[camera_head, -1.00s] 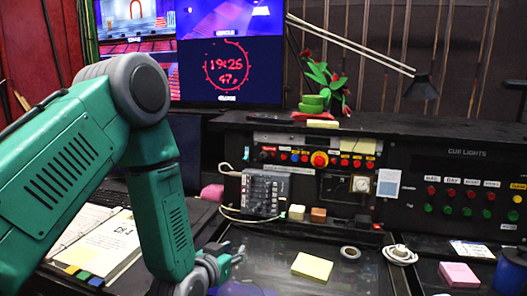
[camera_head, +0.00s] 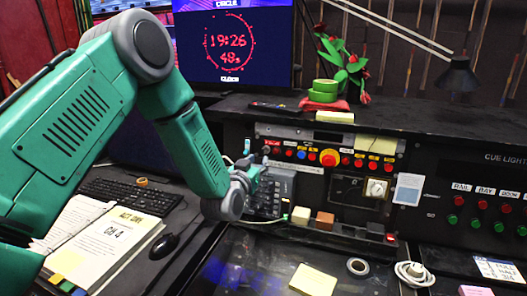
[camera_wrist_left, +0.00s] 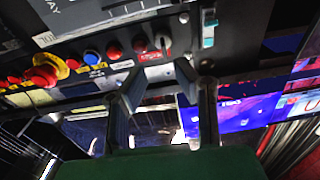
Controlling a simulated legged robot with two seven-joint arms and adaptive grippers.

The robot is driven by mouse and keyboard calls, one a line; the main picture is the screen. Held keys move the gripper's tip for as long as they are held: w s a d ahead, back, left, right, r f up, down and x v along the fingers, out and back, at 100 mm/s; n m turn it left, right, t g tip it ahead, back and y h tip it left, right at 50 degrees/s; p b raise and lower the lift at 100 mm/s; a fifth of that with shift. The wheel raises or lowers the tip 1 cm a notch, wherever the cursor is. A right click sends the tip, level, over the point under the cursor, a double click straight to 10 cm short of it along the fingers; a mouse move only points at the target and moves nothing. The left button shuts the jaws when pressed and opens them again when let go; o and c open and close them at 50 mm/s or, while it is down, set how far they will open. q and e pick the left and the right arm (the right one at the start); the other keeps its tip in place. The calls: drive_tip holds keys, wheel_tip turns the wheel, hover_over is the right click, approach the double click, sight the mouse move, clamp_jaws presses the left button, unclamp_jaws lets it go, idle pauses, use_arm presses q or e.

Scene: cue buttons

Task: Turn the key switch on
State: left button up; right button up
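The key switch (camera_wrist_left: 162,41) shows in the left wrist view as a small silvery key at the end of a button row on the dark panel. In the head view the key switch (camera_head: 266,150) is at the left end of that row, small and close to my fingertips. I cannot tell which way it is turned. My left gripper (camera_wrist_left: 157,82) has its fingers apart with nothing between them, just short of the key switch. In the head view my left gripper (camera_head: 257,162) is in front of the panel's left end. My right gripper is not in view.
A keyboard (camera_head: 125,198) lies left.

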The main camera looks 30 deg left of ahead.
sight(263, 153)
use_arm(q)
drive_tip(key=x, duration=0.4)
drive_tip(key=shift+w+a+r+p, duration=0.1)
drive_tip(key=shift+w+a+p, duration=0.1)
drive_tip(key=shift+p, duration=0.1)
drive_tip(key=shift+w+a+f, duration=0.25)
drive_tip(key=shift+w+a, duration=0.4)
drive_tip(key=shift+d+r, duration=0.15)
drive_tip(key=shift+d, duration=0.3)
clamp_jaws()
